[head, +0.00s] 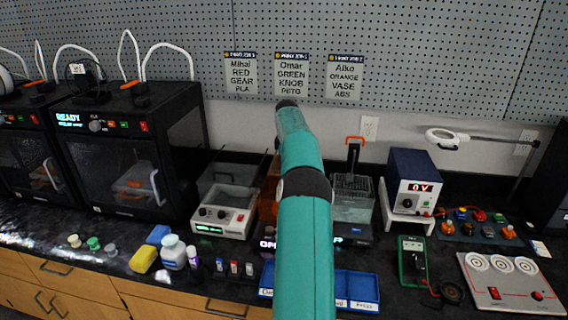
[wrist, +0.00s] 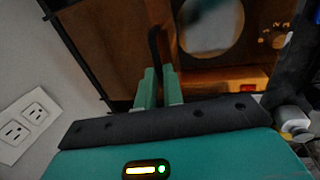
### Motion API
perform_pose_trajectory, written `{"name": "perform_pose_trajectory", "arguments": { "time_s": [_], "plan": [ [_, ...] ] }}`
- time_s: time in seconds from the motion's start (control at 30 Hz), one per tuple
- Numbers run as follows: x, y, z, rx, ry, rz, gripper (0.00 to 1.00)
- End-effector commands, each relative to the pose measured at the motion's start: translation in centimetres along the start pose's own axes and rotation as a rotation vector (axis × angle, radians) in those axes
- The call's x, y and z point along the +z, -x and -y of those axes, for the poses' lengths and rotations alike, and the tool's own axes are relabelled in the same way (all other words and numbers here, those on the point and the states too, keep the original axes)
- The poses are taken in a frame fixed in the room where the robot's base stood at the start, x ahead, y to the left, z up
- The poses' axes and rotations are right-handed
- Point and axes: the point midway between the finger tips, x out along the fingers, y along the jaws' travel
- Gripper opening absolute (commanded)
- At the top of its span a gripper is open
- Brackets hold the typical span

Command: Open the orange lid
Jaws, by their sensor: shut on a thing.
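The orange lid (wrist: 108,48) fills the upper middle of the wrist view as a brown-orange panel, dark in shadow. A thin black handle (wrist: 153,38) stands out in front of it. My gripper (wrist: 159,72) has its two green fingers on either side of the handle's lower end, shut on it. In the head view a strip of the orange box (head: 268,200) shows left of my teal arm, which hides most of it and my gripper. I cannot tell from these frames how far the lid is open.
A round pale opening (wrist: 210,25) lies right of the handle. A wall outlet (wrist: 27,118) is at left. In the head view a white-fronted bath (head: 225,215) stands left of the arm, a clear tank (head: 352,200) right, and blue trays (head: 357,288) in front.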

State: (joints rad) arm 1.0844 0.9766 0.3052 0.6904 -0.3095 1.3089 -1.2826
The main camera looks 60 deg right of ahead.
Motion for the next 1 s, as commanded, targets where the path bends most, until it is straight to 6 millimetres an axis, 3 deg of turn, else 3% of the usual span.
{"name": "perform_pose_trajectory", "arguments": {
  "time_s": [0.37, 0.4, 0.5, 0.83, 1.0],
  "plan": [
    [0.2, 0.1, 0.0, 0.001, 0.003, -0.005, 0.0],
    [0.2, 0.1, 0.0, 0.001, 0.003, -0.005, 0.11],
    [0.2, 0.1, 0.1, 0.001, 0.002, -0.004, 0.3],
    [0.1, 0.2, 0.0, 0.0, 0.002, -0.002, 0.31],
    [0.0, 2.0, -0.1, 0.002, 0.002, -0.002, 0.31]
  ]
}}
